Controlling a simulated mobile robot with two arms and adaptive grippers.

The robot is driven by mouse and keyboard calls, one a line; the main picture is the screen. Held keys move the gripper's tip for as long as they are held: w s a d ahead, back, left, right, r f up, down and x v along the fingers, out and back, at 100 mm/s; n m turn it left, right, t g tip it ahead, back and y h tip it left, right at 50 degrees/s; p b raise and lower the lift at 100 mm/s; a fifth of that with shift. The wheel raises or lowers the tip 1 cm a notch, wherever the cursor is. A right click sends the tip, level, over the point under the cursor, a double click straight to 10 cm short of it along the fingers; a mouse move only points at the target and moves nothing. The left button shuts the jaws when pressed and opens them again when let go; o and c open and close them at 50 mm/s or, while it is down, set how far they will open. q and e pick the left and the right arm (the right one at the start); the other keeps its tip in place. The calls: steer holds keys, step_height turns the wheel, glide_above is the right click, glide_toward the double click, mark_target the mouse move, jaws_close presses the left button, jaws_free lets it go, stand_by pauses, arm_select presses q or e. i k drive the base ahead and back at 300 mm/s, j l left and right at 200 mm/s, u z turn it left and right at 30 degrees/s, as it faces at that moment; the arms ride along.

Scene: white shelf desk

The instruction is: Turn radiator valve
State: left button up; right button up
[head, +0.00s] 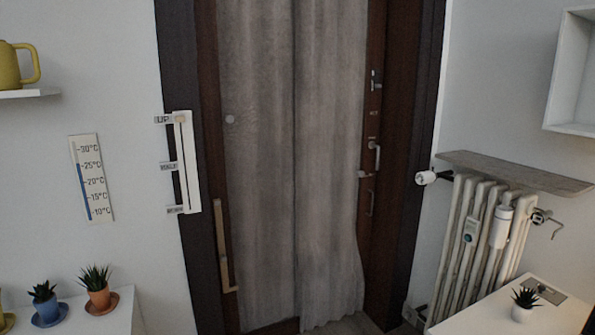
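A white radiator (480,240) stands against the wall at the right under a wooden shelf board (515,172). A white round valve knob (426,178) with a dark stem sticks out at the radiator's upper left, in front of the dark door frame. A metal fitting with a thin crank-like handle (544,219) is at the radiator's upper right. Two small white devices hang on the radiator's front, one with a greenish display (470,231). Neither of my grippers shows in the head view, and nothing touches the valve knob.
A white table (480,318) with a small potted plant (523,304) stands before the radiator. A grey curtain (295,150) hangs in the dark door frame. Potted plants (100,290) and a thermometer panel (92,180) are at left. A white wall shelf (568,108) is upper right.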

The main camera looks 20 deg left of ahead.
mark_target(422, 177)
steer(key=u, duration=1.75)
steer(key=z, duration=0.5)
steer(key=i+z, duration=0.15)
steer(key=z, duration=0.3)
steer(key=i+z, duration=0.1)
steer(key=z, duration=0.85)
steer(key=i+z, duration=0.15)
steer(key=z, duration=0.35)
steer(key=i+j+z, duration=0.35)
steer(key=j+z, duration=0.15)
steer(key=i+j+z, duration=0.25)
steer(key=j, duration=0.15)
steer(key=j+z, duration=0.5)
steer(key=j, duration=0.2)
steer(key=i, duration=0.05)
